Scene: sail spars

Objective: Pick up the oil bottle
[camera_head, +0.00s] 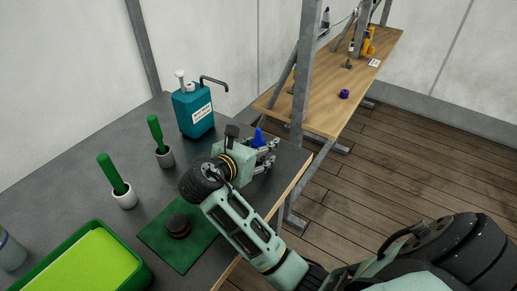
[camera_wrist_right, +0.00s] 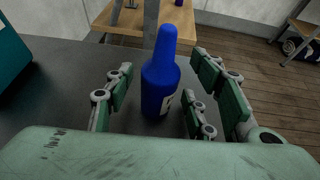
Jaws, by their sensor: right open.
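The oil bottle (camera_wrist_right: 160,85) is blue with a narrow pointed top and a pale label on its right side. It stands upright on the dark table, between the fingers of my right gripper (camera_wrist_right: 163,95) in the wrist view. The fingers are open on both sides of it, with a gap visible on each side. In the head view, the bottle's blue top (camera_head: 259,137) shows behind my right gripper (camera_head: 268,155), near the table's right end; its lower part is hidden. My left gripper is not in view.
A teal pump dispenser (camera_head: 194,112) stands behind the gripper. Two green-handled tools in white cups (camera_head: 123,196), a green mat with a dark round piece (camera_head: 178,227) and a green tray (camera_head: 64,287) lie to the left. A wooden bench (camera_head: 325,100) stands beyond.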

